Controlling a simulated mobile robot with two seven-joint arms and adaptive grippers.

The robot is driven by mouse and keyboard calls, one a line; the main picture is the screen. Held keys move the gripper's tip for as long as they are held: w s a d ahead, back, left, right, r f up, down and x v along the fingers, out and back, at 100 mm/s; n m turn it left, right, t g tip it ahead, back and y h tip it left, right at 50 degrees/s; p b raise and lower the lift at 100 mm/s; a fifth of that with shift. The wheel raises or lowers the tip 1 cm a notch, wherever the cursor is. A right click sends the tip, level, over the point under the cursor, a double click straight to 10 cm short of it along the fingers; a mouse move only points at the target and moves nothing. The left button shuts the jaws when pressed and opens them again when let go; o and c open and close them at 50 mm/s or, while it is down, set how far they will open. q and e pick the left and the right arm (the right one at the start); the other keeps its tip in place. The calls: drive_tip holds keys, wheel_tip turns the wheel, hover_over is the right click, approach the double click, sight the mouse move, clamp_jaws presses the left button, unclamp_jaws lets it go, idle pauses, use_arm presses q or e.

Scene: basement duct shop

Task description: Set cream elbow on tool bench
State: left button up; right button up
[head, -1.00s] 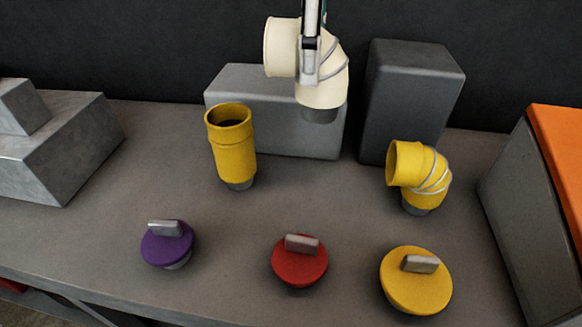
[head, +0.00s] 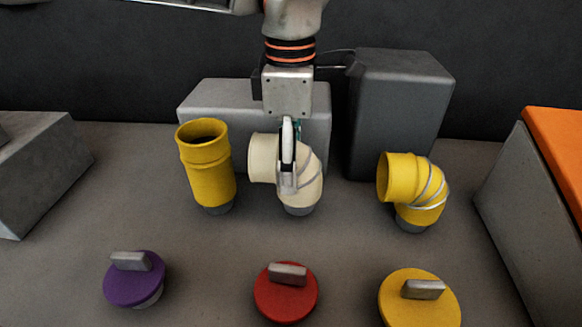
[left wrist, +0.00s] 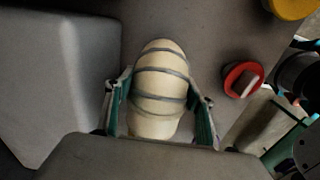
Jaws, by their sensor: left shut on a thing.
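The cream elbow (head: 262,158) is upright with grey bands and a grey lower collar, its side mouth facing left. It stands at or just above the tool bench (head: 330,235); I cannot tell whether the collar touches the surface. My left gripper (head: 288,178) comes down from above and is shut on the elbow. In the left wrist view the elbow (left wrist: 160,90) sits between the two teal-padded fingers. At the right edge of that view, dark and teal parts look like my right arm (left wrist: 300,78); its gripper's state is unclear.
A yellow straight pipe (head: 208,170) stands left of the cream elbow, a yellow elbow (head: 410,185) right. Grey blocks (head: 200,100) (head: 400,110) stand behind. Purple (head: 132,285), red (head: 285,300) and yellow (head: 420,305) handled caps line the front. Bare bench lies between caps and elbow.

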use_arm(q)
drive_tip(key=shift+w+f, duration=0.1)
drive_tip(key=shift+f, duration=0.75)
drive_tip(key=shift+r, duration=0.1)
drive_tip(key=o, duration=1.2)
drive_tip(key=shift+o, duration=0.2)
